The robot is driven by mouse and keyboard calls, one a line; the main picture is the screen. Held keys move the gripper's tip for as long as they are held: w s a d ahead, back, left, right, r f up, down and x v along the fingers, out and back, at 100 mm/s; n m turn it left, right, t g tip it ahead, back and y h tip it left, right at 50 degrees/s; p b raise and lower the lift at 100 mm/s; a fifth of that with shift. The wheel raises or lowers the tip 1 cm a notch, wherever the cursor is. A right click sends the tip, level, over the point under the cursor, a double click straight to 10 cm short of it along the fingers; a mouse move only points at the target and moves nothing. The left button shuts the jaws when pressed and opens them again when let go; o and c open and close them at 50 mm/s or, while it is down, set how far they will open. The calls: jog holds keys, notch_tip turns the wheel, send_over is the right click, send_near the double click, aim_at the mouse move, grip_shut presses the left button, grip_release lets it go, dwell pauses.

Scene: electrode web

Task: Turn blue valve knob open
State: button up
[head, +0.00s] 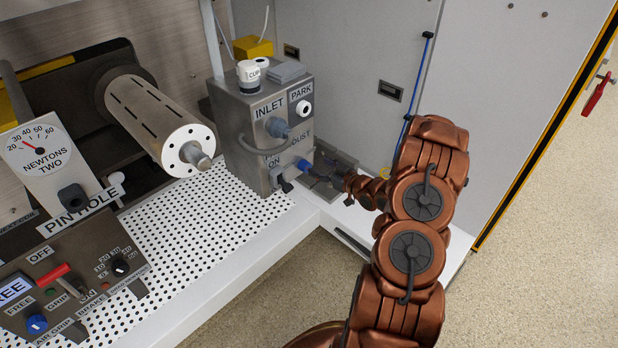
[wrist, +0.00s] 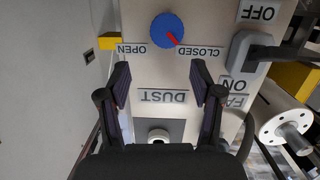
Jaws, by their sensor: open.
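The blue valve knob (wrist: 168,30) is round with a red pointer and sits on a pale panel, between the words OPEN at left and CLOSED at right. The red pointer slants to the lower right, toward CLOSED. In the head view a small blue part, likely this knob (head: 303,165), shows low on the right of the metal box. My gripper (wrist: 161,72) is open and empty in the wrist view, its two dark fingers apart over the panel, with the knob beyond the fingertips. In the head view my gripper (head: 322,175) is small and dark beside the box.
A grey switch (wrist: 252,55) between OFF and ON is right of the knob. The metal box (head: 250,135) carries an INLET fitting and a PARK port. A slotted roller (head: 155,120) is at left, above the perforated white deck (head: 190,230). A grey cabinet wall stands behind.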

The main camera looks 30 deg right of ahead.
aim_at(308, 167)
notch_tip(308, 167, down, 3)
jog(key=s+t+y+b, duration=0.1)
jog(key=s+t+b, duration=0.1)
jog(key=shift+b+x, duration=0.8)
jog(key=shift+x, duration=2.85)
jog(key=shift+f, duration=0.15)
jog(key=c, duration=1.1)
